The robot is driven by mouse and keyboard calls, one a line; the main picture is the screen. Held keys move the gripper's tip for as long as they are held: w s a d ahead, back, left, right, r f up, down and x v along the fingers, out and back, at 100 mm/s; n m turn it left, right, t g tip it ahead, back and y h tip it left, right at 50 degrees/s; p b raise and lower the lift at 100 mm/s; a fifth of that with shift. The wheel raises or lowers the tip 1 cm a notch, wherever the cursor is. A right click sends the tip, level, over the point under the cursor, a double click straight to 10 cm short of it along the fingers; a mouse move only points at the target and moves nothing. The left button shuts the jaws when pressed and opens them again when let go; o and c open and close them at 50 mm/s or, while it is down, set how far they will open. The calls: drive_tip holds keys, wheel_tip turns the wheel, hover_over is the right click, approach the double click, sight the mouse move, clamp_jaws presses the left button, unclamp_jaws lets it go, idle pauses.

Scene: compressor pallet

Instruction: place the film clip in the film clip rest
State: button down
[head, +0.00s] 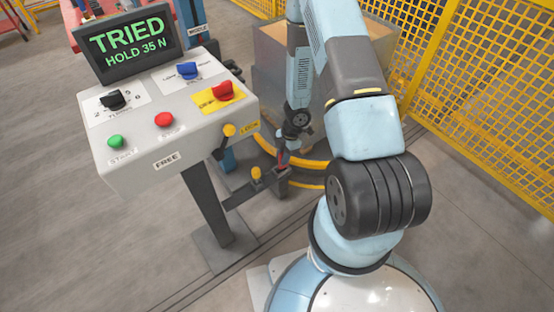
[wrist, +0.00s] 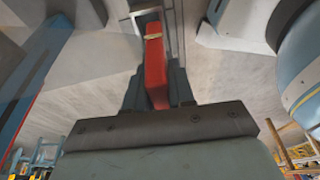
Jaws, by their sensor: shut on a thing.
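My gripper (wrist: 156,88) is shut on the red film clip (wrist: 155,62), a long flat bar with a pale band near its far end. In the head view the clip shows only as a small red sliver (head: 284,158) below my gripper (head: 288,146), pointing down. The film clip rest appears to be the small dark open holder (head: 283,182) on a bracket from the console post, just under the clip. In the wrist view a thin-walled rectangular frame (wrist: 178,30) surrounds the clip's far end. I cannot tell whether the clip touches it or how deep it sits.
The console (head: 170,115) with knobs and buttons stands left of my arm; its screen (head: 128,42) reads "TRIED HOLD 35 N". A yellow-knobbed lever (head: 228,131) and a yellow knob (head: 256,173) are close by. A boxed pallet load (head: 275,50) stands behind; yellow mesh fencing (head: 490,90) is right.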

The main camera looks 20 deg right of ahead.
sight(280, 161)
drive_tip(key=shift+w+a+f, duration=0.1)
drive_tip(key=shift+w+f, duration=0.15)
drive_tip(key=shift+f, duration=0.4)
drive_tip(key=shift+w+a+f, duration=0.1)
drive_tip(key=shift+w+f, duration=0.1)
drive_tip(key=shift+f, duration=0.4)
drive_tip(key=shift+d+f, duration=0.1)
drive_tip(key=shift+f, duration=0.6)
drive_tip(key=shift+a+f, duration=0.1)
drive_tip(key=shift+a, duration=0.3)
drive_tip(key=c, duration=1)
unclamp_jaws()
drive_tip(key=shift+o, duration=0.2)
drive_tip(key=shift+d, duration=0.1)
